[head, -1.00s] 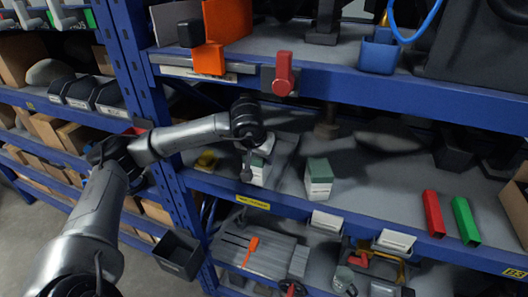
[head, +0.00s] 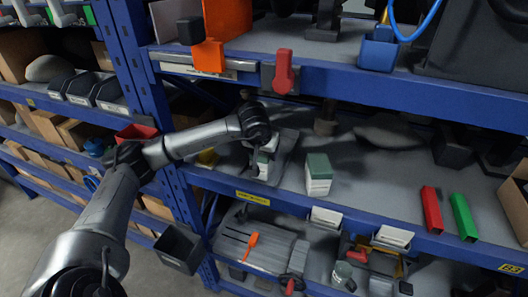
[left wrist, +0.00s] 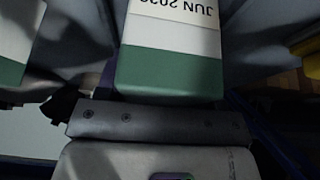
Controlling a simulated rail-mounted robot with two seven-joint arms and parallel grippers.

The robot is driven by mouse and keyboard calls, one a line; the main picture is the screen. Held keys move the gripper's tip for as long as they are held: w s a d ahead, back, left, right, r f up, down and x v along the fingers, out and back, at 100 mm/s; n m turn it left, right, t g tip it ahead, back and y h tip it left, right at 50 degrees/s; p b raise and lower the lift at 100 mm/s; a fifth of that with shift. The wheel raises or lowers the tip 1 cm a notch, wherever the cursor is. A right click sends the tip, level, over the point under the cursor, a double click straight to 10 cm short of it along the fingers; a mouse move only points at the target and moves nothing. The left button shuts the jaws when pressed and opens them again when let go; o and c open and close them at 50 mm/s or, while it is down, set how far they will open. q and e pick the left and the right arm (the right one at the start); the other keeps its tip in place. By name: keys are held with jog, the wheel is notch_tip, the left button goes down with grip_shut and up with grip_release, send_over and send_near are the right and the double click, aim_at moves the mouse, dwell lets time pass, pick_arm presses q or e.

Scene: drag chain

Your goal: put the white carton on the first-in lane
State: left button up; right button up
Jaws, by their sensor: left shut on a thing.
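A white carton with a green end (head: 264,168) is in my left gripper (head: 258,148), on or just above the middle shelf (head: 370,185); I cannot tell whether it touches. In the left wrist view this carton (left wrist: 172,40) shows its green band and upside-down "JUN" print close to the gripper (left wrist: 158,115). A second white carton with a green top (head: 318,175) stands upright on the shelf to the right. Its like (left wrist: 12,50) shows at the left edge of the wrist view. Which lane is first-in I cannot tell. My right gripper is not in view.
A yellow label (head: 252,198) is on the shelf's front edge. A red block (head: 432,209) and a green block (head: 464,217) lie further right. The upper shelf (head: 350,80), with a red hook-like part (head: 283,73), overhangs. Clear shelf lies between the second carton and the red block.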

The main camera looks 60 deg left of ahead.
pick_arm(q)
jog(key=shift+f, duration=0.1)
jog(key=o, duration=1)
jog(key=shift+o, duration=0.2)
